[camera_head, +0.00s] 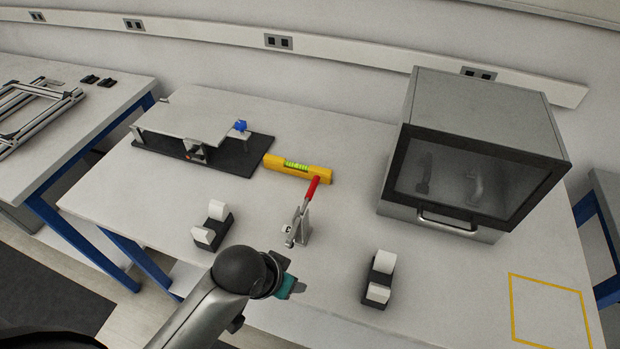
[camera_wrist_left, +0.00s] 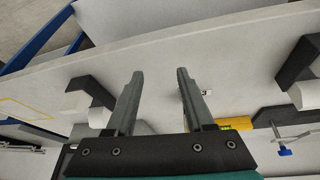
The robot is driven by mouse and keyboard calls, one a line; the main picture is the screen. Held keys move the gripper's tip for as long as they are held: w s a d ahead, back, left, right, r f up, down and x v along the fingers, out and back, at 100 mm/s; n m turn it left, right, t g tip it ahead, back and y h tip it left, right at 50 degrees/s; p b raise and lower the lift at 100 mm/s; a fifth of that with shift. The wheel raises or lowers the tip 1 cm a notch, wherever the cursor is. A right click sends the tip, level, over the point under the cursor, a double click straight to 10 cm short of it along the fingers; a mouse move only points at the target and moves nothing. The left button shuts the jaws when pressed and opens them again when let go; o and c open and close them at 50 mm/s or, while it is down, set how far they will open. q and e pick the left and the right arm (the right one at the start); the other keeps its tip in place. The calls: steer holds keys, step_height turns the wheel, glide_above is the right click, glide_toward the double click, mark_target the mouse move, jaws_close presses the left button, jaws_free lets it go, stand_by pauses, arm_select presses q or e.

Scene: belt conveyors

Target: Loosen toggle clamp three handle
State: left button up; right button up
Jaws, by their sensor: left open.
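A toggle clamp (camera_head: 300,228) with a raised, tilted red handle (camera_head: 313,188) stands near the middle of the table in the head view. No number shows on it. My left gripper is open and empty in the left wrist view (camera_wrist_left: 156,72), its two grey fingers well apart. In the head view my left wrist is just in front of the clamp, with a teal part at its end; the fingers are hidden there. The gripper appears apart from the clamp. The red handle cannot be made out in the left wrist view. My right gripper is out of view.
A yellow level (camera_head: 297,168) lies behind the clamp. A fixture on a black base (camera_head: 250,158) with a blue knob (camera_head: 240,125) is back left. A glass-fronted cabinet (camera_head: 475,150) stands right. A yellow outlined square (camera_head: 550,312) is clear.

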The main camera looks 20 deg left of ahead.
arm_select(q)
steer(key=w+d+r+h+p, duration=0.1)
steer(key=w+d+r+h, duration=0.15)
steer(key=w+r, duration=0.65)
steer(key=n+y+p, duration=0.1)
steer(key=n+y, duration=0.1)
glide_toward(312, 186)
steer(key=b+x, duration=0.1)
steer(key=x, duration=0.7)
steer(key=shift+f, duration=0.15)
jaws_close()
stand_by(1.2)
